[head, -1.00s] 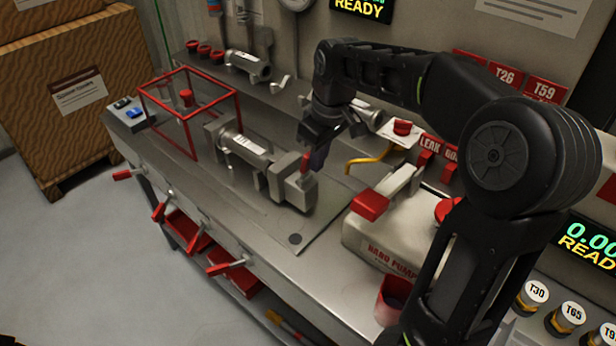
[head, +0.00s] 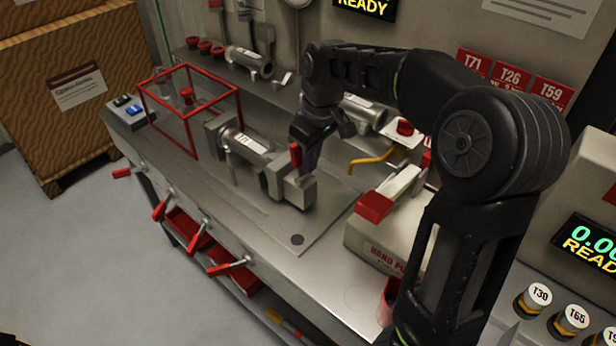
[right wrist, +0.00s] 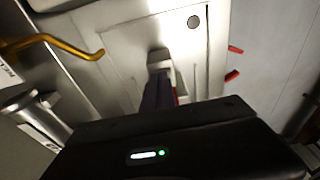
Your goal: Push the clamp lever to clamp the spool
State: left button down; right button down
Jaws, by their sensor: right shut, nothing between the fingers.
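The spool (head: 250,143), a grey metal cylinder with a white label, lies in the grey clamp fixture (head: 296,193) on the bench. The red clamp lever (head: 295,154) stands roughly upright at the block on the fixture's right end. My right gripper (head: 306,166) is shut and empty, its fingers pointing down just right of the lever. They look close to or against it; contact is not clear. In the right wrist view the shut fingers (right wrist: 158,96) cover most of the lever, with a red sliver (right wrist: 177,95) showing beside them. My left gripper is not in view.
A red wire-frame guard (head: 190,112) stands left of the spool. The hand pump (head: 372,238) with its red-tipped handle is to the right. A yellow hook-shaped pipe (head: 368,160) is behind. The plate's front right corner is clear.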

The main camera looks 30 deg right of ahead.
jog(key=shift+s+d+r, duration=0.1)
jog(key=shift+s+r, duration=0.1)
jog(key=shift+s, duration=0.3)
jog(key=shift+s+d+r, duration=0.1)
jog(key=shift+s+r, duration=0.05)
jog(key=shift+s, duration=0.3)
jog(key=shift+s, duration=0.1)
notch_tip(320, 180, up, 8)
jog(key=p, duration=0.6)
dwell(0.5)
